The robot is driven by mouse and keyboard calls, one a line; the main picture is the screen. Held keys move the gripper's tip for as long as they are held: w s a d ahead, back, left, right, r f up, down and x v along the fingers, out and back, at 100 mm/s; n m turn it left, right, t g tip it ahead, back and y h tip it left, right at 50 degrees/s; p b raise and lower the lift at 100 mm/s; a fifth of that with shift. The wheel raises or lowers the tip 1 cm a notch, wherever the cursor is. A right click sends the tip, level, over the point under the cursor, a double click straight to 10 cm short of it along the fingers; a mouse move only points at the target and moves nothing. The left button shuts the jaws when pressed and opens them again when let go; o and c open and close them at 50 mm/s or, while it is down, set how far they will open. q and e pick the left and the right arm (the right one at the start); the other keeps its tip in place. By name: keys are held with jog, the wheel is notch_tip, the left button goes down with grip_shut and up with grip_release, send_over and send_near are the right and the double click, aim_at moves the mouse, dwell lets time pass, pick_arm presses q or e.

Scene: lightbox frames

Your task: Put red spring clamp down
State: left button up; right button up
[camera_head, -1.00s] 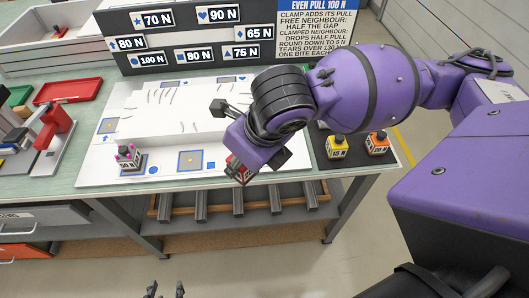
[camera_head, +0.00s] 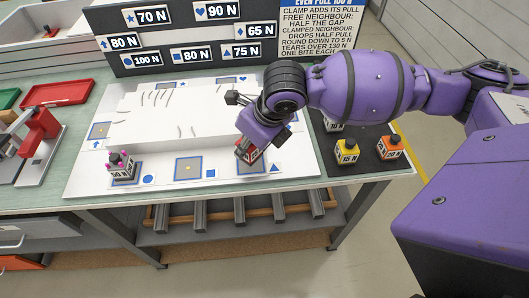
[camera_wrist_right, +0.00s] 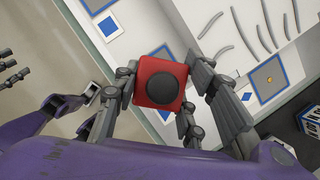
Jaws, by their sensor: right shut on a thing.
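My right gripper (camera_head: 246,148) is shut on the red spring clamp (camera_head: 251,154), a block with a white labelled side. In the right wrist view the clamp's red face with a dark round knob (camera_wrist_right: 160,82) sits between both fingers. In the head view the clamp is over the front right of the white board (camera_head: 225,182), near a blue triangle mark (camera_head: 275,168). The gripper partly hides it, and I cannot tell whether it touches the board. My left gripper (camera_wrist_right: 12,66) shows only at the left edge of the right wrist view, its fingers apart and empty.
A black and pink clamp (camera_head: 121,166) stands at the board's front left. A blue-edged square (camera_head: 188,168) in the front middle is empty. A yellow clamp (camera_head: 347,151) and an orange clamp (camera_head: 389,147) stand on a dark mat at right. A raised white slab (camera_head: 165,115) fills the board's middle.

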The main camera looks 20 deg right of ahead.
jog(key=shift+w+f, duration=0.3)
jog(key=shift+f, duration=1.55)
jog(key=shift+f, duration=0.15)
jog(key=o, duration=1.1)
jog(key=shift+d, duration=0.1)
jog(key=v, duration=1.2)
jog(key=shift+p, duration=0.4)
